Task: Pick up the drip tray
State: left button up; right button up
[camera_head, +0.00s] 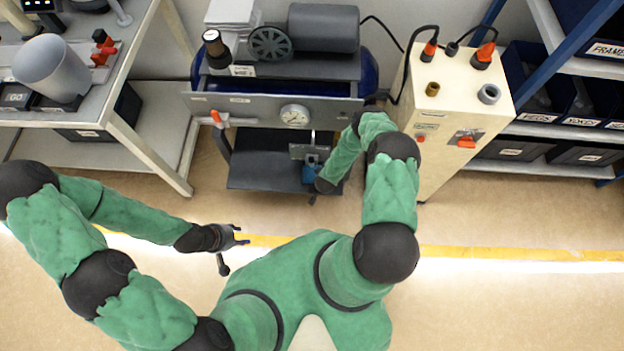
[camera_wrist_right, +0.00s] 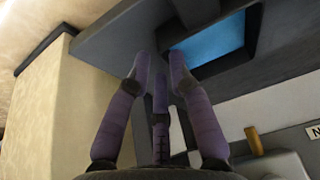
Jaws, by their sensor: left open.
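A small blue piece (camera_head: 311,173) shows beside my right gripper (camera_head: 321,189), above the dark lower shelf of the compressor stand; I cannot tell for sure whether it is the drip tray. In the right wrist view a blue surface in a dark frame (camera_wrist_right: 212,46) lies beyond the fingers of my right gripper (camera_wrist_right: 158,62). Those fingers are apart, with nothing clearly between them, close to a dark slab (camera_wrist_right: 115,38). My right forearm hides part of the stand.
The compressor stand has a front panel with a gauge (camera_head: 294,116) above the dark lower shelf (camera_head: 258,170). A cream cabinet (camera_head: 448,120) stands close on the right. A workbench (camera_head: 120,75) is at the left, bin shelving (camera_head: 565,110) at the right. The floor in front is clear.

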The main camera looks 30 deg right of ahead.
jog(key=b+x, duration=0.1)
jog(key=x, duration=0.2)
jog(key=shift+r, duration=0.1)
grip_shut()
jog(key=shift+r, duration=0.1)
jog(key=shift+w+r, duration=0.1)
jog(key=shift+r, duration=0.4)
notch_tip(320, 180, up, 2)
jog(key=shift+r+p, duration=0.2)
jog(key=shift+p, duration=0.65)
jog(key=s+d+r+p, duration=0.2)
jog(key=s+r+p, duration=0.4)
jog(key=s, duration=0.8)
notch_tip(320, 180, up, 3)
jog(key=shift+d+r+p, duration=0.2)
jog(key=shift+p, duration=0.15)
